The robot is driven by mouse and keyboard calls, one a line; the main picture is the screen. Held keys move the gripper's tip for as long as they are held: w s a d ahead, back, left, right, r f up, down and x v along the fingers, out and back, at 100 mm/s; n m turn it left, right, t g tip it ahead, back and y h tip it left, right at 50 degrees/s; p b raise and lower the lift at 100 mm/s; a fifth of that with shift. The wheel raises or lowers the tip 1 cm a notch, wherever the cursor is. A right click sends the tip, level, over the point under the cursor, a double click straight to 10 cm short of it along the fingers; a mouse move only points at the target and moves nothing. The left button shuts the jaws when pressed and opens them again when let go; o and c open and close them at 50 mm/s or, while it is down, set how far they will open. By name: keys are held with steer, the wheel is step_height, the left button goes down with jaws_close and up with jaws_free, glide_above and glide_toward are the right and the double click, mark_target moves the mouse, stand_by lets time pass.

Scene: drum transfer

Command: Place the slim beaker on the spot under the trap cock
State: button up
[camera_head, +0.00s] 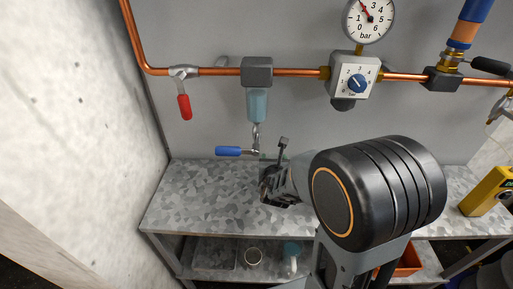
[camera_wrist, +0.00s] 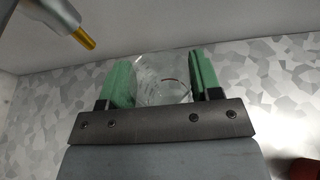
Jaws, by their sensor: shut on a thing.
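The slim beaker (camera_wrist: 163,92) is clear glass and sits between the green finger pads of my gripper (camera_wrist: 162,82) in the wrist view. My gripper is shut on it, over the speckled bench top. In the head view my gripper (camera_head: 272,180) is low over the bench, just below and right of the trap cock; the beaker is hard to make out there. The trap cock has a blue lever (camera_head: 230,151) and hangs under a blue trap bowl (camera_head: 257,105). A brass-tipped nozzle (camera_wrist: 82,38) shows at upper left in the wrist view. I cannot make out the spot.
The bench top (camera_head: 180,205) is clear to the left. A red-handled valve (camera_head: 184,105), a regulator (camera_head: 354,78) and a gauge (camera_head: 368,17) are on the copper pipe above. A yellow device (camera_head: 487,192) stands at right.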

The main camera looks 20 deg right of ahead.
steer(key=shift+w+a+f, duration=0.15)
steer(key=shift+w+a, duration=0.85)
steer(key=shift+w, duration=0.1)
steer(key=w+a, duration=0.1)
steer(key=w+a+f, duration=0.1)
steer(key=shift+w+a+f, duration=0.1)
steer(key=shift+w+a, duration=0.1)
steer(key=shift+w, duration=0.1)
steer(key=shift+f, duration=0.2)
steer(key=o, duration=1.1)
steer(key=shift+r, duration=0.15)
